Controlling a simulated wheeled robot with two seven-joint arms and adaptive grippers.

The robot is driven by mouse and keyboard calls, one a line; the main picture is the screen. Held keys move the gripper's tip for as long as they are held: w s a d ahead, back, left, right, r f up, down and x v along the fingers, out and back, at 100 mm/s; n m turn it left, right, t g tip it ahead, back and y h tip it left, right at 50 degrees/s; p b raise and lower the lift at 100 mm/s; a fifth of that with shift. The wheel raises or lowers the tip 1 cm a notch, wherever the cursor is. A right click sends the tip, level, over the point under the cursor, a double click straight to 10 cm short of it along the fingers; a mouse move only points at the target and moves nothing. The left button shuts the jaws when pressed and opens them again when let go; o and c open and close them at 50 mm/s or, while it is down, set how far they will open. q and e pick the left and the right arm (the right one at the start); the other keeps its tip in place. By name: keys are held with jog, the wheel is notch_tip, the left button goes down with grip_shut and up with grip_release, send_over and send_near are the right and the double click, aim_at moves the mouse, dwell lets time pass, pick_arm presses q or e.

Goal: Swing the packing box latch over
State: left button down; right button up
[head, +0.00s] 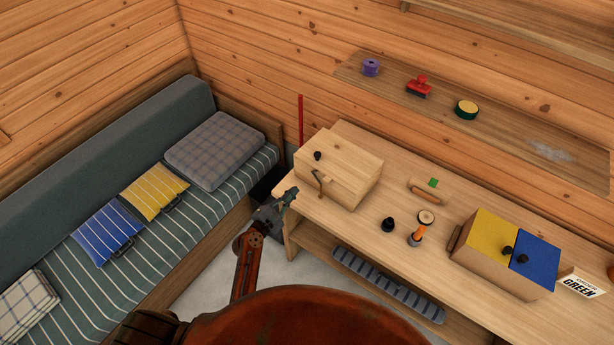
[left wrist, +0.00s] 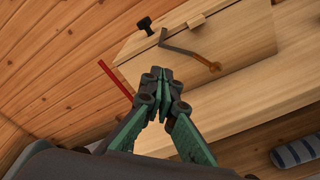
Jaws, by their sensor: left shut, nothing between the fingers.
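The packing box (head: 347,168) is a pale wooden box with a lid, standing at the left end of the workbench. Its latch (head: 318,183) is a thin brown bent bar on the front face. In the left wrist view the latch (left wrist: 188,50) runs from a round pivot at lower right up to the lid edge at upper left. A black knob (left wrist: 144,24) sits on the lid. My left gripper (head: 292,194) is shut and empty, in front of the box and left of the latch. In the left wrist view its fingertips (left wrist: 157,74) are below the latch, apparently apart from it. My right gripper is not in view.
On the workbench (head: 365,225) stand a black knob-like piece (head: 388,225), an orange-handled tool (head: 418,235) and a box with yellow and blue lids (head: 500,278). A cushioned bench (head: 160,235) is at left. A red rod (head: 301,118) stands behind the box.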

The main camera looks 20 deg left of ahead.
aim_at(314, 173)
pick_arm(q)
jog(key=x, duration=1)
jog(key=shift+f, duration=0.15)
jog(key=shift+s+d+r+m, duration=0.1)
jog(key=shift+d+r+m, duration=0.15)
jog(key=shift+m, duration=0.35)
jog(key=m, duration=0.1)
jog(key=r+m, duration=0.1)
jog(key=d+m, duration=0.1)
jog(key=shift+s+d+r+m+t, duration=0.1)
jog(key=shift+s+r+m+t, duration=0.1)
jog(key=shift+s+m+t, duration=0.1)
jog(key=shift+s+d+r+m+t+y+b, duration=0.15)
jog(key=shift+d+m, duration=0.15)
jog(key=shift+m, duration=0.35)
jog(key=shift+s+d+r+m+t+y+b, duration=0.15)
jog(key=shift+d+m+b, duration=0.1)
jog(key=shift+m, duration=0.45)
jog(key=shift+s+d+r+m+b, duration=0.1)
jog(key=shift+d+r+m, duration=0.15)
jog(key=shift+m, duration=0.4)
jog(key=shift+d, duration=0.1)
